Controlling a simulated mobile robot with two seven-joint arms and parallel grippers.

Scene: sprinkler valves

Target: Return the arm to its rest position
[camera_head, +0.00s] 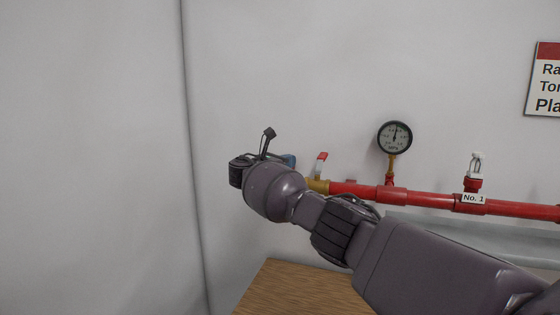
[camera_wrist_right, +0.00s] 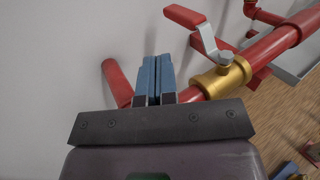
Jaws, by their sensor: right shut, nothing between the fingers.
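My right arm reaches in from the lower right in the head view. Its gripper (camera_head: 288,160) is mostly hidden behind my wrist, with only a bit of blue finger showing. In the right wrist view the two blue fingers (camera_wrist_right: 157,78) are together, with nothing between them. A brass valve (camera_wrist_right: 222,78) with a red-tipped lever (camera_wrist_right: 186,17) is just right of the fingers. The head view shows the brass valve (camera_head: 318,186) and its upright red lever (camera_head: 321,162) beside my wrist. I cannot tell whether the fingers touch the pipework. My left gripper is not in view.
A red pipe (camera_head: 428,200) runs right along the wall, with a pressure gauge (camera_head: 394,137) and a sprinkler head (camera_head: 476,167) labelled No. 1. A wooden surface (camera_head: 300,290) lies below my arm. A sign (camera_head: 545,80) hangs upper right. The left wall area is clear.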

